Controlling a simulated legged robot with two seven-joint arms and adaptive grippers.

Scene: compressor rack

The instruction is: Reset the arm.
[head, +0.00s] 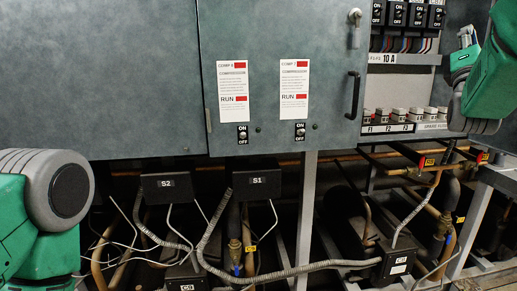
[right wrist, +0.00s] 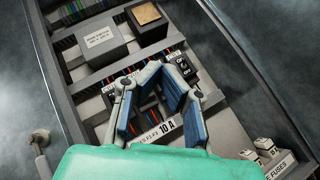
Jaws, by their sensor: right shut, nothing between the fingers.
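My right arm comes in at the upper right of the head view, and its gripper (head: 465,38) is raised in front of the open right part of the cabinet. In the right wrist view the right gripper (right wrist: 167,78) shows its blue-padded fingers over the panel; it is shut and empty. Behind it are black ON/OFF breakers (right wrist: 183,66) and a "10 A" label. The row of breakers (head: 408,14) is also at the top right of the head view. My left arm shows at the lower left of the head view, but its gripper is outside the picture.
A closed grey door (head: 340,75) with a black handle (head: 353,95) bears two ON/OFF switches (head: 300,131). A fuse row (head: 400,115) sits below the breakers.

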